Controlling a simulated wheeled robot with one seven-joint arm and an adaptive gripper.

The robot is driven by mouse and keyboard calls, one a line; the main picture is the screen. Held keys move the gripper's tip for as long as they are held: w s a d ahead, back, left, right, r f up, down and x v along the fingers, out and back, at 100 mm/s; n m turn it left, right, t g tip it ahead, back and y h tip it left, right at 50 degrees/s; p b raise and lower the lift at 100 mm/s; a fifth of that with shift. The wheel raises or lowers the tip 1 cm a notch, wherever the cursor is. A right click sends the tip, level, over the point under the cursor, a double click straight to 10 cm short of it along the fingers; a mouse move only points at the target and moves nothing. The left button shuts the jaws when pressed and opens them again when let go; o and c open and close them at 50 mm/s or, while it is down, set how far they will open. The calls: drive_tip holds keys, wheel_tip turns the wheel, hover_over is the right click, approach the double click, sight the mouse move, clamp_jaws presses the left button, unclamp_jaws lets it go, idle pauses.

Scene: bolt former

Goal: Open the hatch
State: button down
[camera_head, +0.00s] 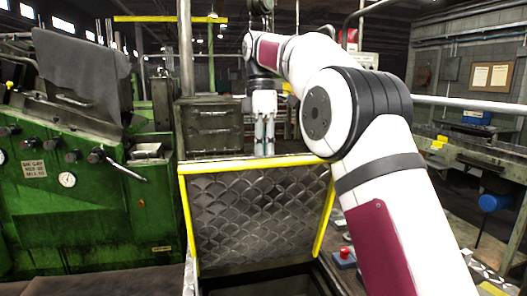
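The hatch (258,215) is a dark diamond-patterned metal panel with yellow edges along its top and sides. It stands raised and steeply tilted, with a dark opening (262,284) at its foot. My gripper (265,150) points down at the hatch's yellow top edge, near the middle. The fingertips end right by that edge, and I cannot tell whether they touch it or are behind it. The fingers are small and close together in this view, so whether they are open or shut is unclear.
A green machine (75,190) with knobs, a gauge and a lever stands on the left. A grey metal box (209,128) is behind the hatch. A red push button (345,253) sits right of the opening. A rail and workbench (470,150) run along the right.

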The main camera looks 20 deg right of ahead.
drive_tip(key=f, duration=0.1)
drive_tip(key=w+f, duration=0.1)
drive_tip(key=f, duration=0.1)
drive_tip(key=shift+d+f, duration=0.15)
drive_tip(key=c, duration=0.7)
unclamp_jaws()
drive_tip(key=shift+w+f, duration=0.2)
drive_tip(key=shift+w, duration=0.1)
drive_tip(key=shift+s+r, duration=0.1)
drive_tip(key=shift+r, duration=0.05)
drive_tip(key=shift+c, duration=0.5)
